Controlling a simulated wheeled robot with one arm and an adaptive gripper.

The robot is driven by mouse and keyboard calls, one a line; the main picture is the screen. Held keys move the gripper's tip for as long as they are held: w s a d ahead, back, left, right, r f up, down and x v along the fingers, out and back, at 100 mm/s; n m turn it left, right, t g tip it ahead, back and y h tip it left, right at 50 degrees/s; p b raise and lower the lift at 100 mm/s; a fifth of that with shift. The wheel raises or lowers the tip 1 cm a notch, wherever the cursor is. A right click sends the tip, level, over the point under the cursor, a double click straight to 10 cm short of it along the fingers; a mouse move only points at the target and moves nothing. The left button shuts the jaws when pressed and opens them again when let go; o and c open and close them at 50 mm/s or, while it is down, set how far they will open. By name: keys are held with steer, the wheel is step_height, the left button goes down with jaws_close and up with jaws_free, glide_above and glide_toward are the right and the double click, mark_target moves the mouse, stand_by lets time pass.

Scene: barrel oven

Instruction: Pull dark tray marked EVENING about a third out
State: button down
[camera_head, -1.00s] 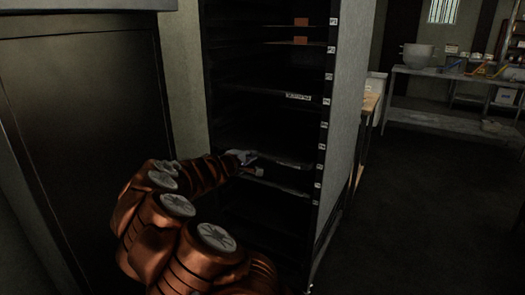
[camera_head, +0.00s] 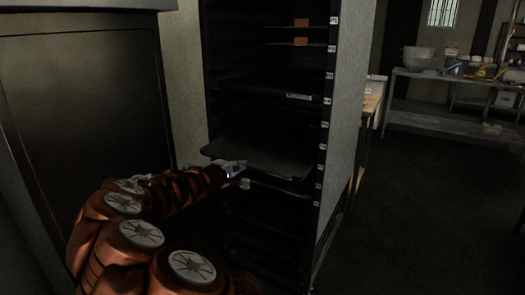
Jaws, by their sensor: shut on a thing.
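A dark tray (camera_head: 258,152) sticks partly out of the tall dark rack, level on its runners. I cannot read any EVENING mark on it from here. My gripper (camera_head: 236,174) is shut on the front edge of this tray. Another tray (camera_head: 276,183) sits just below, inside the rack. A tray higher up (camera_head: 270,93) carries a white label (camera_head: 299,97) too small to read. Two upper trays bear orange tags (camera_head: 301,23).
The rack's right post has several small white labels, and a grey side panel (camera_head: 345,110) stands beside it. A large dark door (camera_head: 85,130) is at the left. Steel shelving with a bowl (camera_head: 418,56) stands at the back right. The floor (camera_head: 430,210) at the right is clear.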

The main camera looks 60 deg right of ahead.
steer(key=f+v, duration=0.1)
steer(key=v, duration=0.7)
steer(key=shift+a+f+b, duration=0.4)
steer(key=shift+a+b, duration=0.05)
steer(key=c, duration=1.3)
jaws_free()
steer(key=v, duration=0.2)
steer(key=f+v, duration=0.1)
steer(key=v, duration=0.2)
steer(key=b+v, duration=0.1)
steer(key=v, duration=0.1)
steer(key=shift+a+f, duration=0.15)
steer(key=shift+a, duration=0.35)
